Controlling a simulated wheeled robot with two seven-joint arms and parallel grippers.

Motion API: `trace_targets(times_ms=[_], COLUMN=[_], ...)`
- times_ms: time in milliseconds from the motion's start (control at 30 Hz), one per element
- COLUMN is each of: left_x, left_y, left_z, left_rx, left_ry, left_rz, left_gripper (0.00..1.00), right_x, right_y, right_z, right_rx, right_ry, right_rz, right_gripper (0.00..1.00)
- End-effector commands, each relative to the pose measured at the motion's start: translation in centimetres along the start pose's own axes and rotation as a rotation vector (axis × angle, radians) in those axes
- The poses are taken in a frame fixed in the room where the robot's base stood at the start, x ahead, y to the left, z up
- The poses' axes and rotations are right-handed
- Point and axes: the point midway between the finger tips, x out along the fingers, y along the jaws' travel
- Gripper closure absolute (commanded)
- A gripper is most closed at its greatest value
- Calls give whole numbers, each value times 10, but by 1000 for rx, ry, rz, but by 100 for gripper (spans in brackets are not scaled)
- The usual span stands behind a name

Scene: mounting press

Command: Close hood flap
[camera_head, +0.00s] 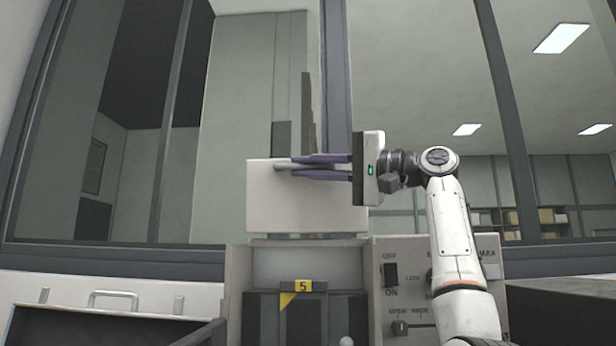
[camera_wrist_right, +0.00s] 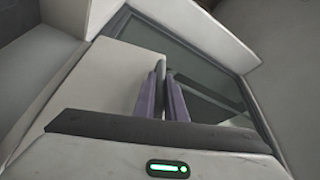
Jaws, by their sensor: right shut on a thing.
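The hood flap (camera_head: 290,212) is a pale panel standing raised, roughly upright, above the press (camera_head: 300,265) in the head view. It also shows in the right wrist view (camera_wrist_right: 105,80). My right gripper (camera_head: 292,163) reaches in from the right along the flap's upper part. Its purple fingers are shut on a grey bar-like handle (camera_head: 281,166) near the top of the flap. In the right wrist view the fingers (camera_wrist_right: 162,82) close around this bar, partly hiding it. My left gripper is in neither view.
A control panel (camera_head: 410,285) with switches sits to the right, partly behind my right arm. A drawer-like unit with a handle (camera_head: 113,297) stands at the left. Tall framed windows rise behind.

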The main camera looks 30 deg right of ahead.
Motion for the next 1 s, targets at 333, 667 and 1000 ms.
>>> trace_targets(times_ms=[333,667,1000], left_x=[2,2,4], left_y=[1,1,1], left_z=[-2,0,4], left_rx=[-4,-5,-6], left_ry=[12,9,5], left_rz=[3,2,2], left_gripper=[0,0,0], right_x=[-2,-2,-8], right_y=[1,1,2], right_z=[5,5,5], right_rx=[-37,-36,-36], right_ry=[-1,-1,0], right_rz=[-15,-15,-15], right_gripper=[100,82,82])
